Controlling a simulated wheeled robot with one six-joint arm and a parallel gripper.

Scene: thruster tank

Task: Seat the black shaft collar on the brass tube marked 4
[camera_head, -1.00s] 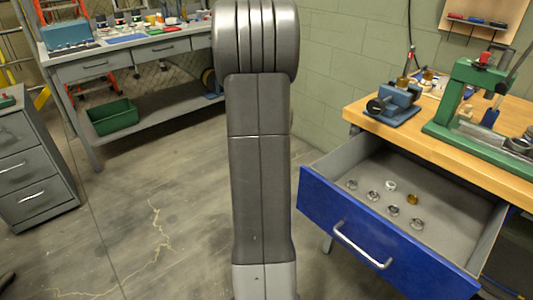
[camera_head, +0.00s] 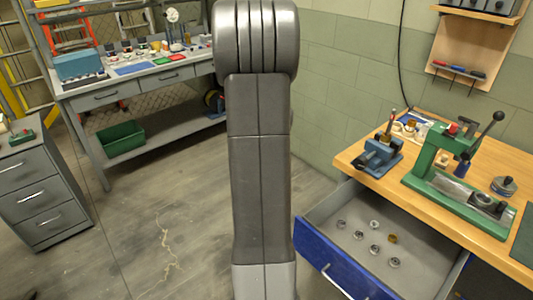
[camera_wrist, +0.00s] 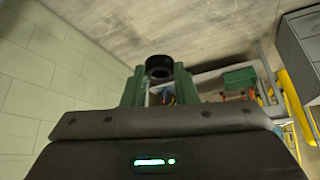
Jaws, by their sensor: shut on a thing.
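My gripper (camera_wrist: 159,76) shows in the wrist view with its two green fingers shut on the black shaft collar (camera_wrist: 159,67), a dark ring held at the fingertips. The collar is clear of any tube. In the head view my grey arm stands upright in the middle and hides my gripper and the collar. I cannot make out a brass tube marked 4. Small brass-coloured things (camera_head: 410,126) stand at the back of the wooden workbench (camera_head: 350,162), too small to read any mark.
An open blue-fronted drawer (camera_head: 325,268) under the workbench holds several small rings. A blue vise (camera_head: 379,154) and a green press (camera_head: 455,200) stand on the bench. A grey cabinet (camera_head: 40,190) and a cluttered far bench (camera_head: 130,88) are left. The floor between is clear.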

